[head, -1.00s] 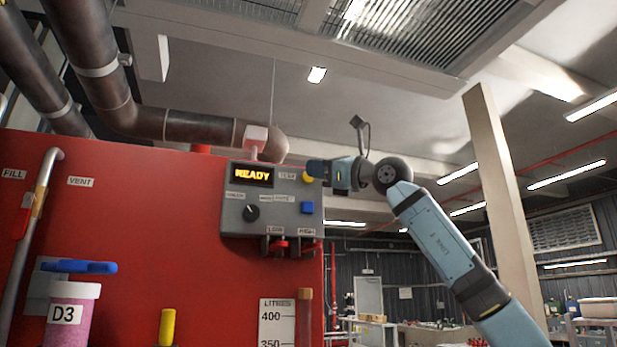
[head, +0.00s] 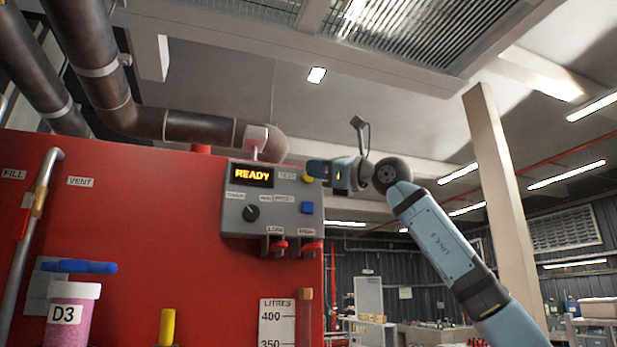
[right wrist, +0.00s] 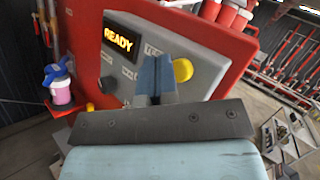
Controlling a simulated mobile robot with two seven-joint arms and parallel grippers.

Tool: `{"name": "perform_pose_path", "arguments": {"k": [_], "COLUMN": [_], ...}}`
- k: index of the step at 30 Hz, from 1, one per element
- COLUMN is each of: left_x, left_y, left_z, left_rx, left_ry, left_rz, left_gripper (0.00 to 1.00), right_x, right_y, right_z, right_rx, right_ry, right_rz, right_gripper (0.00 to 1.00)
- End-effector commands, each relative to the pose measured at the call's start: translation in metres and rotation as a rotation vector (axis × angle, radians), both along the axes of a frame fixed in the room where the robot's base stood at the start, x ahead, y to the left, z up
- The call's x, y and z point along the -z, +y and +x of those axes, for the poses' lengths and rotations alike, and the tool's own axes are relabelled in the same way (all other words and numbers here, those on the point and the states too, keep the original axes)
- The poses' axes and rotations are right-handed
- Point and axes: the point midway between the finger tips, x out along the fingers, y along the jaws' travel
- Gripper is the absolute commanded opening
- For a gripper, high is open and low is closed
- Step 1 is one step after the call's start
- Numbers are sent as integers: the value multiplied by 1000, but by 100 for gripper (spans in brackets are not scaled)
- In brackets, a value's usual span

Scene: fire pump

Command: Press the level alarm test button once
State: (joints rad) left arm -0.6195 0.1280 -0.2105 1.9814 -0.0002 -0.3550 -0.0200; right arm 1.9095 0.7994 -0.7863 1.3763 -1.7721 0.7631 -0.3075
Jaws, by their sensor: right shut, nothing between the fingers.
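The grey control panel (head: 234,212) on the red tank has a lit display (head: 252,175) reading "READY". A yellow button (head: 308,178) is at its upper right, beside a small label too blurred to read surely. My right gripper (head: 314,167) is shut and empty, its tips at the panel's upper right edge, close to the yellow button. In the right wrist view the blue fingers (right wrist: 154,72) are together, just left of the yellow button (right wrist: 183,70). I cannot tell whether they touch it. My left gripper is out of view.
A white-and-pink container (head: 73,310) marked D3 stands at lower left. Open room lies right of the tank.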

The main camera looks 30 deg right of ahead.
Motion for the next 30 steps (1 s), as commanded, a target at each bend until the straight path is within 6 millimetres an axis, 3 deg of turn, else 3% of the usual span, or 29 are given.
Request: {"name": "perform_pose_path", "arguments": {"k": [30], "left_x": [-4], "left_y": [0], "left_z": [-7], "left_rx": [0], "left_ry": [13], "left_rz": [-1], "left_gripper": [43], "right_x": [0], "right_y": [-3], "right_z": [12], "right_rx": [0], "right_ry": [0], "right_rz": [1], "right_gripper": [0]}}
